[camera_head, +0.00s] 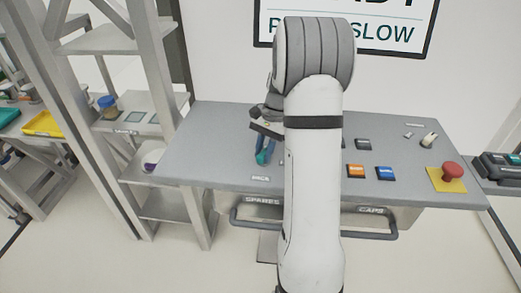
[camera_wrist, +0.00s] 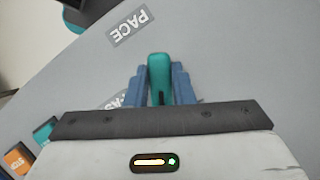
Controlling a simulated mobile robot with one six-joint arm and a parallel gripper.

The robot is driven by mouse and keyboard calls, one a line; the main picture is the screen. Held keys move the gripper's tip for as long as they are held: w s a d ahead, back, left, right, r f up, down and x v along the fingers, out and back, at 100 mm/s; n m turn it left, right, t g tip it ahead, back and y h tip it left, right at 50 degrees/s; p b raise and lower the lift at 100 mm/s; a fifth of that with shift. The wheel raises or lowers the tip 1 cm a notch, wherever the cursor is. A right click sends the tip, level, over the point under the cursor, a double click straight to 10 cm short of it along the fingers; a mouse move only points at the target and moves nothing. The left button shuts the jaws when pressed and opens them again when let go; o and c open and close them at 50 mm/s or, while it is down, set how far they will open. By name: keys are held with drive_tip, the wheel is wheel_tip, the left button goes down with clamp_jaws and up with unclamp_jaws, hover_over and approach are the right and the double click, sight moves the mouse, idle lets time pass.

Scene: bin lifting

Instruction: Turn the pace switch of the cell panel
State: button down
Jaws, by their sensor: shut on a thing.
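The pace switch is a teal knob (camera_wrist: 159,75) on the grey cell panel (camera_wrist: 225,60), below the label PACE (camera_wrist: 131,26) in the wrist view. My gripper (camera_wrist: 160,85) is shut on it, with one blue finger on each side. In the head view my gripper (camera_head: 264,155) is at the left part of the panel (camera_head: 215,135), by the PACE label (camera_head: 261,178). My arm hides part of the panel's middle there. The knob's pointing direction is hard to tell in the head view.
A red mushroom button (camera_head: 453,171) stands on a yellow plate at the right. A sign (camera_head: 395,35) above the panel is partly covered by my arm; SLOW is readable. Shelves (camera_head: 120,110) stand left.

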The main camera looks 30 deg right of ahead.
sight(263, 151)
drive_tip(key=n, duration=0.2)
drive_tip(key=n+g+h, duration=0.1)
drive_tip(key=n, duration=0.2)
drive_tip(key=shift+w+r+n, duration=0.15)
drive_tip(key=shift+w+n, duration=0.1)
drive_tip(key=shift+n, duration=0.05)
drive_tip(key=shift+h+p, duration=0.3)
drive_tip(key=c, duration=1.4)
unclamp_jaws()
drive_tip(key=shift+w, duration=0.1)
drive_tip(key=shift+o, duration=0.8)
drive_tip(key=shift+r, duration=0.1)
wheel_tip(263, 151, up, 10)
drive_tip(key=b, duration=0.1)
drive_tip(key=shift+f+b, duration=0.2)
drive_tip(key=shift+b, duration=0.1)
